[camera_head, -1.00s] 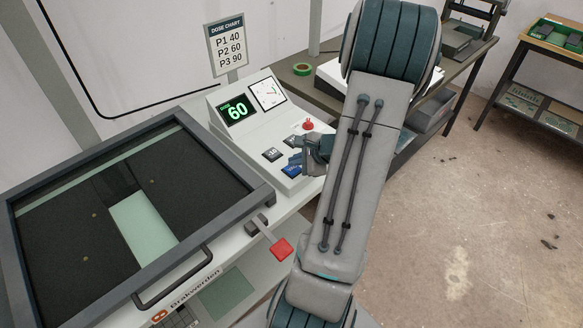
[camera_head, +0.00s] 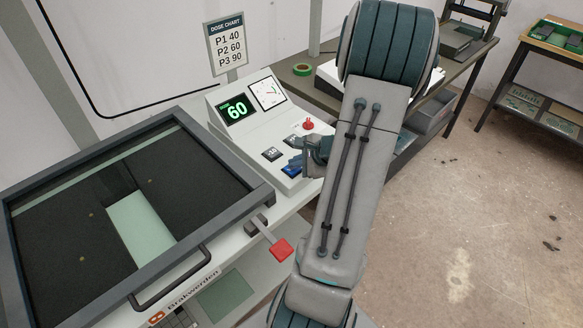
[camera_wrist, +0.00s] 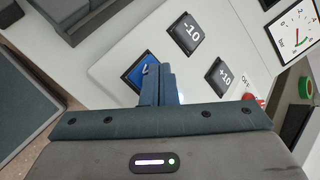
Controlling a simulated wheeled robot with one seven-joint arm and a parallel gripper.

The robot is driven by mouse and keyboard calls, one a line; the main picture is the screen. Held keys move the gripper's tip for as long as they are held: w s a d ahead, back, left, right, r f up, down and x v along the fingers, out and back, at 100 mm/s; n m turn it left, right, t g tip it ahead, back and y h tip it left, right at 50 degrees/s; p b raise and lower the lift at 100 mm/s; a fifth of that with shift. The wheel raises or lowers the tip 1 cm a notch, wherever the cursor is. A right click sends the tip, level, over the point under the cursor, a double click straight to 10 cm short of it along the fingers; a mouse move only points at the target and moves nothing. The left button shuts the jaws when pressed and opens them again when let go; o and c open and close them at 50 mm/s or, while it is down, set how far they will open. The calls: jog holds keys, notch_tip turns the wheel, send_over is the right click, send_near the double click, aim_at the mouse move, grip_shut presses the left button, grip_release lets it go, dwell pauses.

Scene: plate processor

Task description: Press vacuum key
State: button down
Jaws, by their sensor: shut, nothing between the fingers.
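The blue key (camera_head: 291,171) sits at the lower edge of the sloped control panel. In the wrist view the blue key (camera_wrist: 143,70) is partly covered by my fingers, and its label is mostly hidden. My gripper (camera_wrist: 160,80) is shut and empty, its fingertips at the key's right side in that view. I cannot tell whether they touch or press it. In the head view my gripper (camera_head: 304,163) is right by the blue key, partly hidden by my arm.
Dark keys -10 (camera_wrist: 187,35) and +10 (camera_wrist: 219,76) lie close by. The panel has a display (camera_head: 236,110) reading 60, a dial gauge (camera_head: 268,93) and a red knob (camera_head: 308,125). A glass-lidded frame (camera_head: 60,230) and a red-ended lever (camera_head: 281,250) stand left and below.

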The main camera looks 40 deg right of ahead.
aim_at(296, 169)
dwell(0.4)
jog(key=shift+r, duration=0.5)
notch_tip(296, 169, up, 6)
jog(key=p, duration=0.4)
dwell(1.3)
